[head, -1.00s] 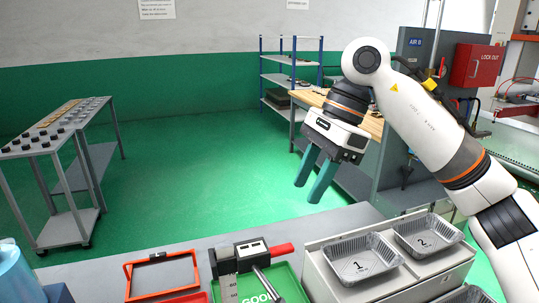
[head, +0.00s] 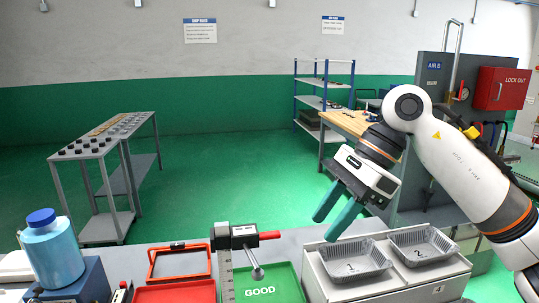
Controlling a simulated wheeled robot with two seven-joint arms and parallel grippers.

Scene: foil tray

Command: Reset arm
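My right arm comes in from the right edge of the head view. Its gripper (head: 326,228) has two teal fingers pointing down and left, spread with a gap between them and nothing held. It hangs in the air; in the picture the fingertips appear just above and left of the foil tray marked 1 (head: 378,254). The foil tray marked 2 (head: 440,236) stands to its right. Both trays look empty and rest on a light grey cabinet (head: 395,290). My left gripper is not in view.
A green GOOD tray (head: 285,287), a caliper-like tool (head: 225,268), a red-framed item (head: 208,262) and a red tray (head: 175,292) lie on the bench. A blue-capped bottle (head: 52,250) stands at left. A parts table (head: 98,150) and open green floor lie beyond.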

